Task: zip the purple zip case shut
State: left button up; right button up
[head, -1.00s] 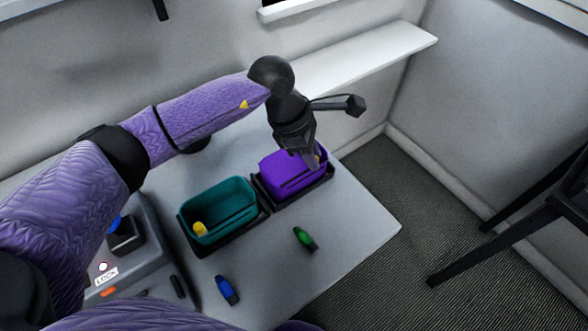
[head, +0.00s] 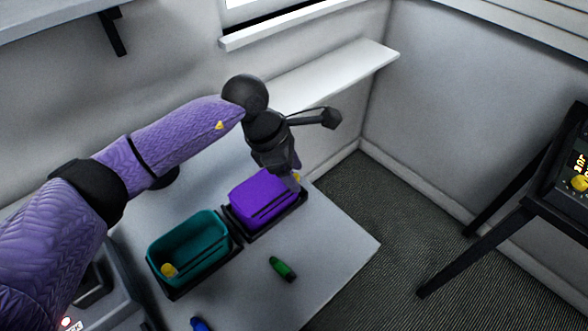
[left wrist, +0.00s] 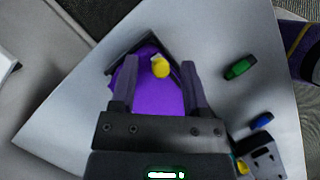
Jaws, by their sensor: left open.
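The purple zip case (head: 258,203) sits in a black tray at the table's back right in the head view. Its upper side looks purple across, with dark lines along the front; I cannot tell how far it is zipped. My left gripper (head: 291,182) points down at the case's right end, with its fingers apart. In the left wrist view the purple case (left wrist: 155,98) lies between the two open fingers (left wrist: 158,78). A yellow zip pull (left wrist: 161,68) shows between the fingertips, near the case's far end. My right gripper is in neither view.
A teal case (head: 190,240), open with a yellow pull (head: 169,270), stands left of the purple one. A green connector (head: 283,269) and a blue connector (head: 200,325) lie in front. The table (head: 330,240) is clear to the right. A white shelf (head: 325,85) is behind.

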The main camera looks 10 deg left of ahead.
aim_at(274, 184)
pick_arm(q)
jog(key=p+v, duration=0.1)
jog(key=v, duration=0.8)
jog(key=shift+r, duration=0.25)
